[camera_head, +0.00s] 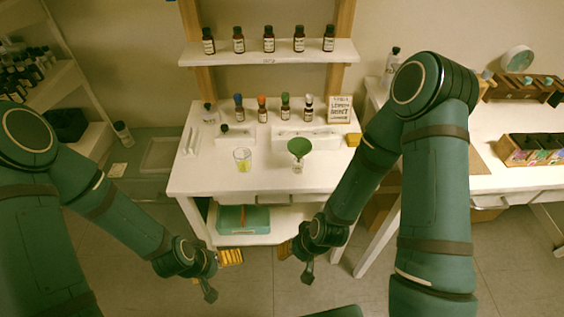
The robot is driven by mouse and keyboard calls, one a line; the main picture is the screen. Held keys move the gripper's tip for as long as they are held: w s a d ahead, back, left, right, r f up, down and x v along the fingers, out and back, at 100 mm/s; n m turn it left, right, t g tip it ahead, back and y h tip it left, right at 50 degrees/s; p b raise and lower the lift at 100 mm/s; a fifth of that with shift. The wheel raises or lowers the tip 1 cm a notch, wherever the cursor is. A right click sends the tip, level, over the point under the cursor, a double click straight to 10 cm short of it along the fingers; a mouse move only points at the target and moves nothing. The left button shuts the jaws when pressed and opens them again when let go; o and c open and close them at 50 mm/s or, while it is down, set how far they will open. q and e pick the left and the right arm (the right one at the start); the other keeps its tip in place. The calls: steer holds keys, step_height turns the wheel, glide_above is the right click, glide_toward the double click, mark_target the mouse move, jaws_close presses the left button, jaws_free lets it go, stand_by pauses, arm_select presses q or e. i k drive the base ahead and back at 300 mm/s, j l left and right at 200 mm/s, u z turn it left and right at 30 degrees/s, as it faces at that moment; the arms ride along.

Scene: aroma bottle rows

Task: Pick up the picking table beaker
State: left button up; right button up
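A clear glass beaker (242,160) with some yellow liquid in it stands upright on the white picking table (205,184), left of the middle. My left gripper (219,275) is low in front of the table, nearer to the camera than the beaker and apart from it. Its fingers look spread and nothing shows between them. My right gripper (296,263) hangs in front of the table, lower in the picture than the green funnel. Its fingers also look spread and empty.
A green funnel (299,147) sits over a small clear vessel right of the beaker. A small sign (340,109) stands at the back right. The table's front strip is clear.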

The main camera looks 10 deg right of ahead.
mark_target(242, 156)
steer(key=i+j+z, duration=0.15)
steer(key=z, duration=0.3)
steer(key=i+j+z, duration=0.15)
steer(key=z, duration=0.3)
steer(key=i+j+z, duration=0.1)
steer(key=j+z, duration=0.2)
steer(key=z, duration=0.15)
